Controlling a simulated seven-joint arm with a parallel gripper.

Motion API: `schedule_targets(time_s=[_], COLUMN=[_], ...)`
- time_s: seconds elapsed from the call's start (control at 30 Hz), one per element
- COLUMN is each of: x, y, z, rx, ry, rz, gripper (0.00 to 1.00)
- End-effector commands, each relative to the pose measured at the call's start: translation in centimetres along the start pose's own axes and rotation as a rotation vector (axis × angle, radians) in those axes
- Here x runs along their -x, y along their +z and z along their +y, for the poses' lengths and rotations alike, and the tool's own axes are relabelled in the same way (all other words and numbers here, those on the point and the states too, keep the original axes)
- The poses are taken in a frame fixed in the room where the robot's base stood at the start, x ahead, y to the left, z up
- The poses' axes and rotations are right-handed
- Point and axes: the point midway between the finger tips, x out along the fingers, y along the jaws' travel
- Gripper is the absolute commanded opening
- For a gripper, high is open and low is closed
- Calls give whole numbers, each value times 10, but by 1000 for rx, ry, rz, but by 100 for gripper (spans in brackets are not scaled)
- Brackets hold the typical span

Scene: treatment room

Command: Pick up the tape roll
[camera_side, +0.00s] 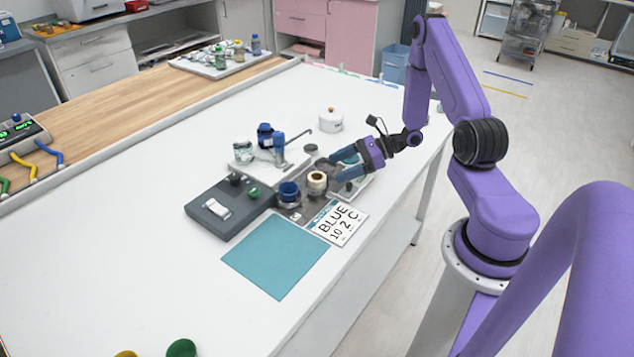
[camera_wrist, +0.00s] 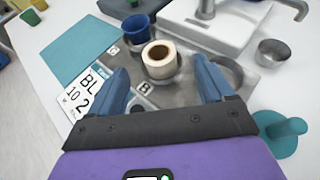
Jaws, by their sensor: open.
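In the wrist view the tape roll (camera_wrist: 159,58) sits in or on a dark round holder, ahead of and between my fingers. My gripper (camera_side: 340,167) has blue fingers and comes in from the right in the side view. It is open and empty, with its fingertips (camera_wrist: 160,78) spread to either side and short of the roll. I cannot tell its exact height above the tray.
A blue cup (camera_side: 289,193) stands left of the roll. A sign reading "BLUE 10 2 C" (camera_side: 338,222) and a teal mat (camera_side: 275,256) lie in front. A teal post (camera_wrist: 287,128) stands beside my gripper.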

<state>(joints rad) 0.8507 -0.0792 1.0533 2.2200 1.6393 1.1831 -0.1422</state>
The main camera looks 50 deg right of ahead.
Motion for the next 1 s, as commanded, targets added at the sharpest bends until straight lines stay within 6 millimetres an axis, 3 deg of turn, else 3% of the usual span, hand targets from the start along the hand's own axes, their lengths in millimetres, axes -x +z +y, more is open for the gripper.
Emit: schedule_targets(time_s=[0.4, 0.7, 0.77, 0.9, 1.0], x=[-48, -52, -52, -52, -52], y=[-1, -1, -1, -1, -1], z=[2, 2, 2, 2, 2], rx=[1, 1, 1, 0, 0], ry=[3, 0, 0, 0, 0], rz=[-1, -1, -1, -1, -1], gripper=[81, 81, 65, 21, 21])
